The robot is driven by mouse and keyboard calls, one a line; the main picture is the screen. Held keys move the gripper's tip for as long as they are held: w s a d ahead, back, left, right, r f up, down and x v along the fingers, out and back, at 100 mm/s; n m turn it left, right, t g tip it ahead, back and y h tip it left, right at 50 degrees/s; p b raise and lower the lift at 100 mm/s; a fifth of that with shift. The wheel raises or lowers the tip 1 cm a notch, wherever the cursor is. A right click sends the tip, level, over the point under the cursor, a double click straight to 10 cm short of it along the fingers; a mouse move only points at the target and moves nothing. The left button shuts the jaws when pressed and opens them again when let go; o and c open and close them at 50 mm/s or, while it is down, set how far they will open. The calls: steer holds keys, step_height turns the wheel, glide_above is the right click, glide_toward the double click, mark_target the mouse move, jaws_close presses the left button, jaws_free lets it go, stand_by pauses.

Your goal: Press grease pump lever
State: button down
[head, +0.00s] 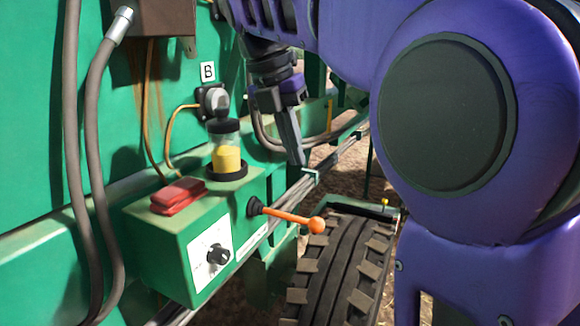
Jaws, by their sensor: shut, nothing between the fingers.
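The grease pump lever (285,216) is an orange rod with a round orange knob (317,225). It sticks out to the right, nearly level, from a black boot on the green pump box (160,243). A clear reservoir (226,157) with yellow grease and a black cap stands on the box. My gripper (296,160) points down, above and slightly left of the knob, apart from the lever in the picture. Its fingers are together and hold nothing. How far it is from the lever in depth I cannot tell.
Grey hoses (92,130) hang at the left. A tyre (343,268) stands below the lever. Metal pipes (330,160) run behind my gripper.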

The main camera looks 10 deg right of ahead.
mark_target(314, 219)
steer(key=b+x, duration=0.3)
steer(key=x, duration=0.9)
steer(key=shift+f, duration=0.15)
